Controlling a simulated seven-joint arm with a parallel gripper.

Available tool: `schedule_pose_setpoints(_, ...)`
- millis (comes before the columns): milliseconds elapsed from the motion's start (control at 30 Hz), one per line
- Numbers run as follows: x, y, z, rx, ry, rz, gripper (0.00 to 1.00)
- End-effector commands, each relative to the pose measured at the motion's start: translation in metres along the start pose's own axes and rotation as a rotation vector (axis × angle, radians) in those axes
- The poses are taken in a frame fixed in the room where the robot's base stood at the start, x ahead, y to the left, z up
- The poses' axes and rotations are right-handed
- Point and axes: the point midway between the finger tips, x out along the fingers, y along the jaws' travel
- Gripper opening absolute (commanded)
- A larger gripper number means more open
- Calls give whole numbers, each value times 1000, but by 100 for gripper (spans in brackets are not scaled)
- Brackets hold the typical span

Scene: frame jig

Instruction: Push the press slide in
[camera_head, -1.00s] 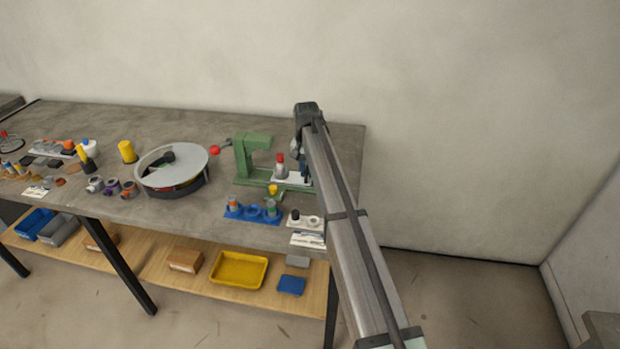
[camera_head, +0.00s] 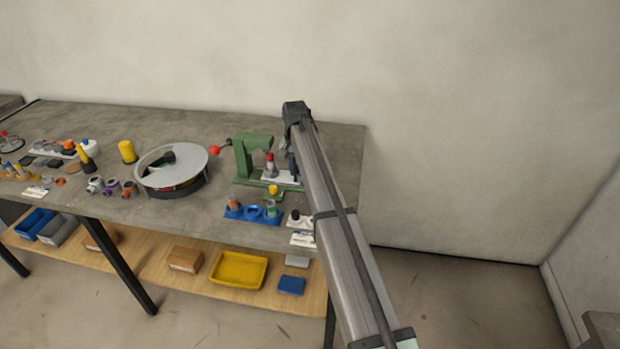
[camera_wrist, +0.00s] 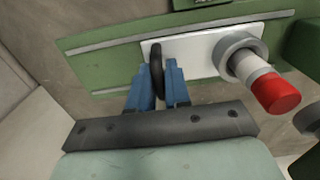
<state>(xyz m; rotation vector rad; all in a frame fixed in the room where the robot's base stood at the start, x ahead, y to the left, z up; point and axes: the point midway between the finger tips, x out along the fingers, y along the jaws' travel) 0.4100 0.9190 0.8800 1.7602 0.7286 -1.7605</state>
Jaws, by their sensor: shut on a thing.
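The green press (camera_head: 243,157) stands near the right end of the bench, its red-knobbed lever (camera_head: 215,150) out to the left. The white press slide (camera_head: 283,177) lies on the press's green base; it also shows in the wrist view (camera_wrist: 200,48). A red-topped grey part (camera_head: 270,163) stands in a grey ring on the slide and shows large in the wrist view (camera_wrist: 272,90). My gripper (camera_wrist: 162,75) has its blue fingers shut on the slide's black handle (camera_wrist: 157,65), at the slide's outer end.
A blue holder (camera_head: 252,212) with several coloured parts sits in front of the press. A round turntable (camera_head: 172,165) stands to the left. Small dark and white pieces (camera_head: 298,219) lie near the front right. Bare bench lies behind the press.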

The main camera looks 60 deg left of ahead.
Motion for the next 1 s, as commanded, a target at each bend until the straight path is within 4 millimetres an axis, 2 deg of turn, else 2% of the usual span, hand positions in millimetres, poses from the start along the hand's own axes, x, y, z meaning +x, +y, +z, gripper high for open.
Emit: schedule_pose_setpoints(1000, 0, -11, 0, -1, 1, 0, 0)
